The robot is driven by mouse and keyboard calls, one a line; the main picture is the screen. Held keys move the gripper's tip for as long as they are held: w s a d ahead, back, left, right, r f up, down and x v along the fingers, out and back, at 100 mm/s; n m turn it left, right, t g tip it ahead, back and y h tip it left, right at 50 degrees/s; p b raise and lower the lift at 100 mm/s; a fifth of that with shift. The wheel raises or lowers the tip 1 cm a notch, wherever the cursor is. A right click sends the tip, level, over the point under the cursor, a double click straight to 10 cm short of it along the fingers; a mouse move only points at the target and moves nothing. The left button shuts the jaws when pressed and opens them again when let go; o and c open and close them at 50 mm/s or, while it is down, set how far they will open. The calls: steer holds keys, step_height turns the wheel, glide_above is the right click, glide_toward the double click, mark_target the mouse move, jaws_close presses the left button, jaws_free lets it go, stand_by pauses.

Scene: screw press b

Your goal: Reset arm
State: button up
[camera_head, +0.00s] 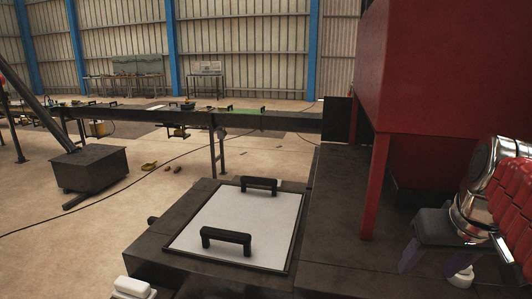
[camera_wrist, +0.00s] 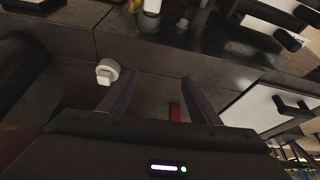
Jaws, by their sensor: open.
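My gripper (camera_head: 437,264) is at the right of the head view, beside the red machine, its fingers pointing down over a dark surface. A white round piece (camera_head: 461,277) also shows near the gripper in the head view. A small red piece (camera_wrist: 175,112) shows between and beyond the fingers.
A white panel (camera_head: 220,213) with two black handles lies on the dark bench, left of my gripper. A red housing (camera_head: 440,75) on a red post stands close behind the arm. A long dark conveyor table (camera_head: 190,117) runs across the back.

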steer(key=s+a+f+n, duration=0.1)
steer(key=s+a+f, duration=0.2)
steer(key=a+f, duration=0.3)
steer(key=s+a+f+n+t+y, duration=0.1)
steer(key=s+a+f, duration=0.2)
steer(key=a+f, duration=0.3)
steer(key=a, duration=0.3)
steer(key=shift+a, duration=0.15)
